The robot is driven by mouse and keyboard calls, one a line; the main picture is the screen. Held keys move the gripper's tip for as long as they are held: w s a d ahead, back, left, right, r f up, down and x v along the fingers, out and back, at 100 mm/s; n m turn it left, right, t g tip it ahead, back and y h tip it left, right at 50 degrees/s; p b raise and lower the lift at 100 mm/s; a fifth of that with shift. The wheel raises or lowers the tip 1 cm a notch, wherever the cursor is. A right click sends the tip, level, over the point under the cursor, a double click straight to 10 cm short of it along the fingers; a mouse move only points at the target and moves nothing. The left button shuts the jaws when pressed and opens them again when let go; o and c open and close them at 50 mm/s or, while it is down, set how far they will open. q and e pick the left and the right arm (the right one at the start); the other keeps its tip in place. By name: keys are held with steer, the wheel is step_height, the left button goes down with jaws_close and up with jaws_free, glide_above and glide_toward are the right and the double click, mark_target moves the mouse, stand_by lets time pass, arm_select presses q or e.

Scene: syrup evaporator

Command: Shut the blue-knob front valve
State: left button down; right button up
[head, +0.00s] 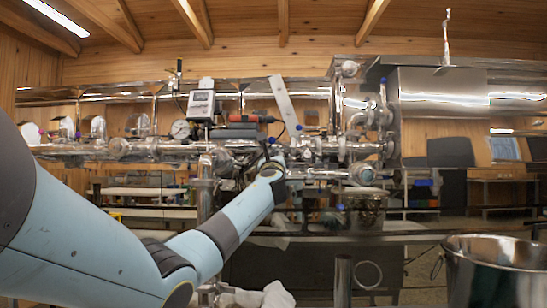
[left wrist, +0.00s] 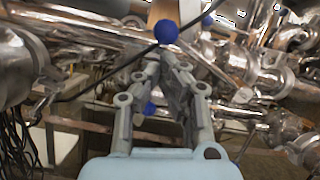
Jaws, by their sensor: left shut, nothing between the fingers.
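Several blue knobs show on the steel pipework, and I cannot tell for sure which is the front valve's. In the left wrist view one round blue knob (left wrist: 166,31) sits just beyond the fingertips of my left gripper (left wrist: 166,58). The fingers are shut and empty; I cannot tell whether they touch the knob. In the head view my left gripper (head: 274,155) is at the pipework, with a small blue knob (head: 272,140) right by its tip. The valve body behind the fingers is mostly hidden. My right gripper is not in view.
Steel pipes (head: 100,148) run across at gripper height, with a pressure gauge (head: 180,129) and a digital meter (head: 201,105). A thin black cable (left wrist: 115,75) passes by the fingertips. A steel pot (head: 495,262) stands at the lower right. Another blue knob (left wrist: 150,108) shows behind the fingers.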

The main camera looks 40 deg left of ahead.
arm_select(q)
steer(key=w+d+r+m+h+p, duration=0.1)
steer(key=w+d+r+m+p, duration=0.1)
steer(key=d+r+m+p, duration=0.5)
steer(key=shift+r+m+t+h+p, duration=0.35)
steer(key=shift+r+m+p, duration=0.85)
steer(key=shift+m+p, duration=3.45)
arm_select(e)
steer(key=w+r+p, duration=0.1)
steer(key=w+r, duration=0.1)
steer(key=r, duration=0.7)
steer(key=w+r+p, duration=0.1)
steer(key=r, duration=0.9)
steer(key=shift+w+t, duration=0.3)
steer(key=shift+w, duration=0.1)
arm_select(q)
steer(key=shift+w+n, duration=0.15)
steer(key=shift+n, duration=1.1)
